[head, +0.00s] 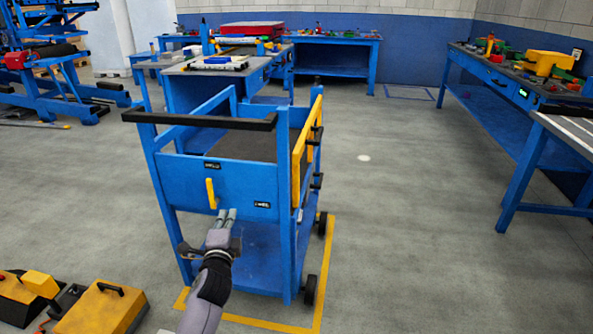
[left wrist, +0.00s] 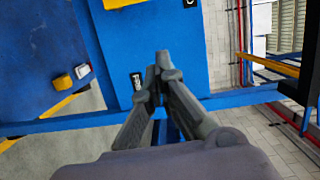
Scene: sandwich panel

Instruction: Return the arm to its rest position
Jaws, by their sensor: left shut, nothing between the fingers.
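My left gripper (head: 226,216) is shut and empty in the head view. Its arm comes up from the bottom of the picture, and the fingers point at the front of a blue cart (head: 240,183). In the left wrist view the shut fingers (left wrist: 162,62) show in front of the cart's blue panel (left wrist: 185,40). A yellow handle (head: 211,193) on the panel is just left of the fingers in the head view. I cannot tell whether the fingertips touch the panel. My right gripper is in neither view.
The cart has a black push bar (head: 200,120) and a yellow side panel (head: 301,152). A yellow floor line (head: 321,290) runs around it. Yellow boxes (head: 103,308) are at the lower left. A workbench (head: 500,75) stands at the right. The floor between cart and bench is clear.

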